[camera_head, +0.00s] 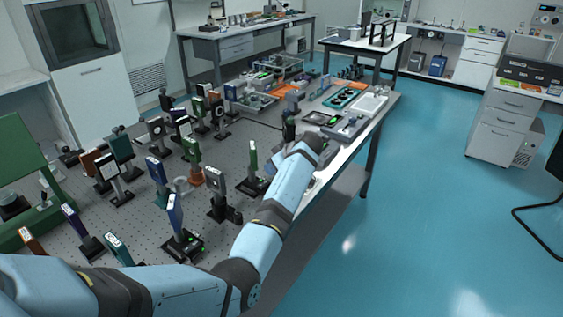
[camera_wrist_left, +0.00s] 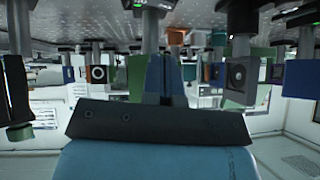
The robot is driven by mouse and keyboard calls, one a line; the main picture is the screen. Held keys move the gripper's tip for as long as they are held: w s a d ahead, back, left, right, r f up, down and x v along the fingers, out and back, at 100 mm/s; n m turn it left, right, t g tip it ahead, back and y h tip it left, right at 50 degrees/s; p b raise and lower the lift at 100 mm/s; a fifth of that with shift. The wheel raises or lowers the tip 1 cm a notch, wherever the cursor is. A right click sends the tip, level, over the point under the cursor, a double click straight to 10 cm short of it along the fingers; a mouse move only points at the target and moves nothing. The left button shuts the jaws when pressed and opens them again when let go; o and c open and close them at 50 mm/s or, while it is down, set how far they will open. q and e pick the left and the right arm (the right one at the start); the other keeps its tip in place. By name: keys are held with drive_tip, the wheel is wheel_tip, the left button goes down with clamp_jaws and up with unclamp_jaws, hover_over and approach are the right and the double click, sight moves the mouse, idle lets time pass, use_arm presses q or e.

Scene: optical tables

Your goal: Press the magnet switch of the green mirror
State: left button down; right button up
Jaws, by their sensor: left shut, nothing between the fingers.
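Several green-framed optics stand upright on black posts. A slim green mirror (camera_head: 253,156) stands on a black magnet base (camera_head: 254,186) left of my left forearm. Another green one (camera_head: 192,150) stands farther left. I cannot tell which the task means. My left arm reaches across the table's right side, and its wrist hides what lies behind it. My left gripper (camera_wrist_left: 166,82) shows in the wrist view, its fingers together and empty. A green panel (camera_wrist_left: 135,76) shows just behind it there. No contact with a switch can be made out. My right gripper is out of view.
The perforated optical table (camera_head: 140,205) is crowded with mounts on posts. A blue-framed mount (camera_head: 175,213) and a grey round-lens mount (camera_head: 216,184) stand near my forearm. Trays (camera_head: 345,97) lie at the far right end. The blue floor on the right is open.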

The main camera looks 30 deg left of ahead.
sight(263, 185)
use_arm(q)
drive_tip(key=f, duration=0.1)
drive_tip(key=a+f, duration=0.1)
drive_tip(key=f, duration=0.2)
drive_tip(key=shift+s+a, duration=0.2)
drive_tip(key=shift+a, duration=0.15)
drive_tip(key=shift+s+f, duration=0.15)
drive_tip(key=shift+f, duration=0.7)
drive_tip(key=shift+s+f+n+t+b, duration=0.3)
drive_tip(key=shift+f+t+b, duration=0.15)
drive_tip(key=shift+f, duration=0.25)
drive_tip(key=shift+r+t, duration=0.25)
drive_tip(key=shift+r, duration=0.05)
drive_tip(key=shift+w+f, duration=0.1)
drive_tip(key=shift+w, duration=0.1)
